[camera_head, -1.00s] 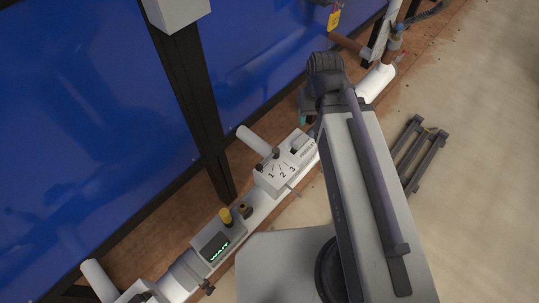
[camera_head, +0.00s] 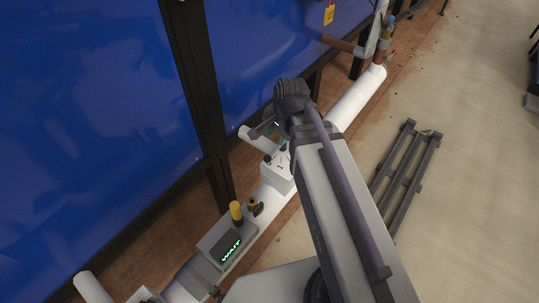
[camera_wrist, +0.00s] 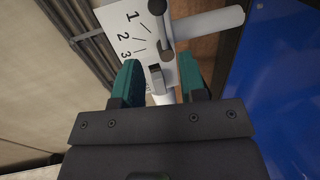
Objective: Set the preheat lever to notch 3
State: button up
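The lever panel (camera_head: 278,177) is a white box on the white pipe; in the wrist view its face (camera_wrist: 125,20) shows 1, 2 and 3 with lines. The preheat lever (camera_wrist: 161,25) has a dark knob and points up in the wrist view, on the far side of mark 1 from 2 and 3. Its knob (camera_head: 267,159) also shows in the head view. My gripper (camera_wrist: 158,75) is open, with teal fingers, beyond the 3 end of the panel. A small grey block (camera_wrist: 156,80) appears between the fingers; contact cannot be told. My arm hides part of the panel in the head view.
A display box (camera_head: 228,244) reading WAIT, with a yellow knob (camera_head: 236,211), sits lower on the pipe. A blue wall (camera_head: 90,120) and a dark post (camera_head: 195,80) stand behind. A dark rack (camera_head: 405,170) lies on the floor at right.

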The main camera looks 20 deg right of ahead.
aim_at(271, 154)
jog(key=f+b, duration=0.3)
jog(key=w+f+b, duration=0.1)
jog(key=f+b, duration=0.2)
jog(key=a+f+b, duration=0.1)
jog(key=f+b, duration=0.2)
jog(key=f, duration=0.1)
jog(key=shift+w+a, duration=0.1)
jog(key=shift+w, duration=0.2)
jog(key=shift+r, duration=0.1)
grip_shut()
